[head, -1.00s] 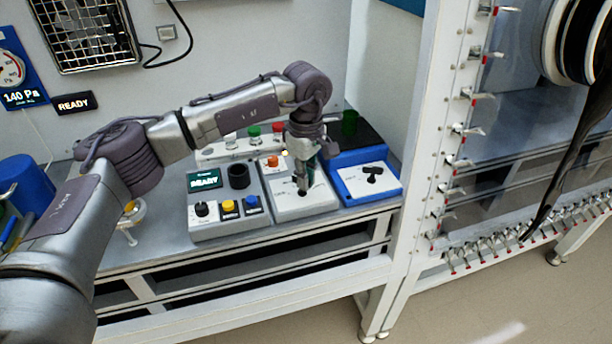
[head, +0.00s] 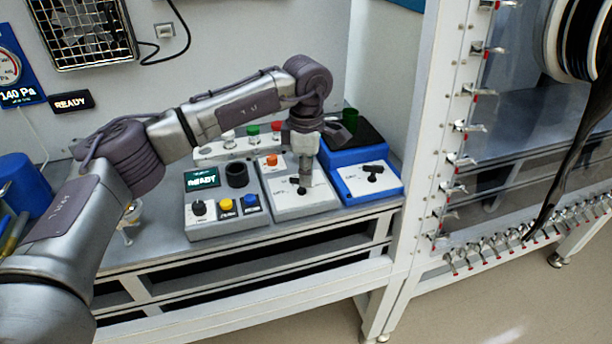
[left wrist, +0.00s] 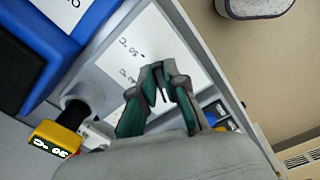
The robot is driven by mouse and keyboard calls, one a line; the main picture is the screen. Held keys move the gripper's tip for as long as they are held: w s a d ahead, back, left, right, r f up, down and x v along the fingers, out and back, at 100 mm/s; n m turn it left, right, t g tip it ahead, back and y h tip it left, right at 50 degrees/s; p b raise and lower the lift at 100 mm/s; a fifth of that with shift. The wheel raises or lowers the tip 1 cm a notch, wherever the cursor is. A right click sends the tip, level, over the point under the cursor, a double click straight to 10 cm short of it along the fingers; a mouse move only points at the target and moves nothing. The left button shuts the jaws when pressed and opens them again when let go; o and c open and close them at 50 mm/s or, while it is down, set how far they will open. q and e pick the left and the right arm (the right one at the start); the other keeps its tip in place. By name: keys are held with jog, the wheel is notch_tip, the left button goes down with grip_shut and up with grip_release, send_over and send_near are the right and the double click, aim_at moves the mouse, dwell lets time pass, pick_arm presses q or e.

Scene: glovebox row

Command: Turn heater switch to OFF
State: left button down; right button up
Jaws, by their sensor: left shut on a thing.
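The heater switch (head: 301,190) looks like a small black knob at the front of the middle grey unit (head: 285,207). My left gripper (head: 303,184) points down over it and is shut on it; the fingers cover most of the knob. In the left wrist view my left gripper (left wrist: 162,80) shows green and grey fingers in front of the unit's white panel (left wrist: 150,45), which has a "50 °C" mark. Other panel lettering is too small or hidden to read. My right gripper is not in view.
A grey control box (head: 230,230) with a READY screen and knobs stands on the left. A white frame post (head: 425,120) rises further right.

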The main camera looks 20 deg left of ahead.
pick_arm(q)
jog(key=shift+w+n, duration=0.1)
jog(key=shift+n, duration=0.7)
jog(key=c, duration=1.2)
grip_release()
jog(key=shift+r, duration=0.15)
notch_tip(320, 180, up, 12)
